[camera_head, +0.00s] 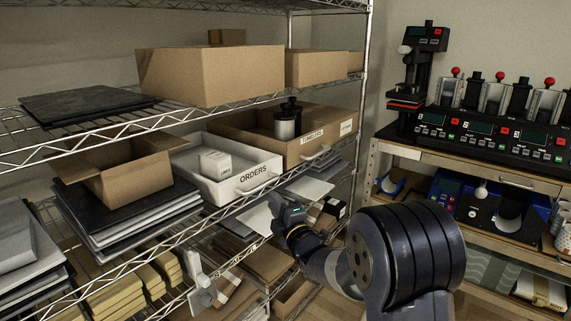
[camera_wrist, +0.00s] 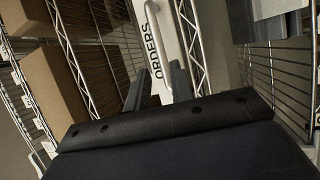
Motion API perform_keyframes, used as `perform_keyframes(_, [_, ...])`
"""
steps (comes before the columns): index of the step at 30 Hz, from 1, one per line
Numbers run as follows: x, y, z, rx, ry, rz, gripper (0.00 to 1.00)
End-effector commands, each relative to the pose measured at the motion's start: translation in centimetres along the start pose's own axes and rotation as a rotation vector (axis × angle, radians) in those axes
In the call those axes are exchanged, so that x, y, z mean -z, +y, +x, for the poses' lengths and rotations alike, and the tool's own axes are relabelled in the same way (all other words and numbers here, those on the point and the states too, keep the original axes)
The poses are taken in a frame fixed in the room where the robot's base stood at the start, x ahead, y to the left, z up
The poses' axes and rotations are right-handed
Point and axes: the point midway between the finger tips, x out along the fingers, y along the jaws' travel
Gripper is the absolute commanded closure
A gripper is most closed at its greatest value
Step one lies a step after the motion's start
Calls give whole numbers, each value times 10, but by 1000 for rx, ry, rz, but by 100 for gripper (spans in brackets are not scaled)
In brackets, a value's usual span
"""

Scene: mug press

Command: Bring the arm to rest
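My arm reaches from the lower right toward the wire shelf in the head view. My gripper (camera_head: 280,208) is in front of the shelf, below the white ORDERS bin (camera_head: 262,174) and apart from it as far as I can tell. In the wrist view, two dark fingers of my gripper (camera_wrist: 159,84) stand apart, with the ORDERS bin (camera_wrist: 155,42) showing beyond them. I see nothing held between them. Part of the gripper is hidden behind the dark wrist housing in the wrist view.
The ORDERS bin holds a small white box (camera_head: 215,162). A cardboard TUMBLERS bin (camera_head: 316,141) behind it holds a dark-lidded tumbler (camera_head: 287,122). An open cardboard box (camera_head: 122,178) stands left. Mug presses (camera_head: 480,135) stand on the right bench. Shelf edges and wires are close to my gripper.

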Motion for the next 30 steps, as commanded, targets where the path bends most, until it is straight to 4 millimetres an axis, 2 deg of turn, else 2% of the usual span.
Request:
perform_keyframes(9, [1, 1, 51, 0, 1, 0, 78])
perform_keyframes(18, [1, -1, 88, 3, 1, 0, 78])
perform_keyframes(21, [0, 0, 93, 4, 0, 0, 78])
perform_keyframes(30, [-2, -1, 89, 3, 0, 0, 78])
